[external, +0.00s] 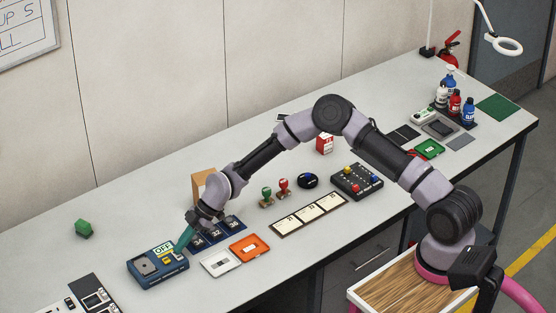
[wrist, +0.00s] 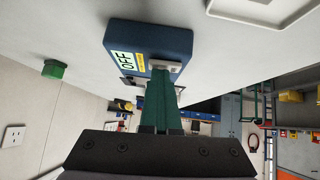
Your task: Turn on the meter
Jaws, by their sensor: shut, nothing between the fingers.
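The meter (external: 152,272) is a blue box near the front left of the bench, with a grey dial-like part on top. Its label (external: 163,247) reads OFF; the label also shows in the wrist view (wrist: 126,62). A pale switch-like part (wrist: 166,65) sits beside the label on the meter's face. My gripper (external: 181,247) is shut and empty, its teal fingers pointing down at the meter's right side. In the wrist view the fingertips (wrist: 160,76) are right at the pale part and hide some of it. I cannot tell whether they touch it.
A white plate (external: 220,263) and an orange plate (external: 249,249) lie right of the meter. A dark numbered tray (external: 229,224) is behind them. A green block (external: 84,228) stands at the back left. The bench between block and meter is clear.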

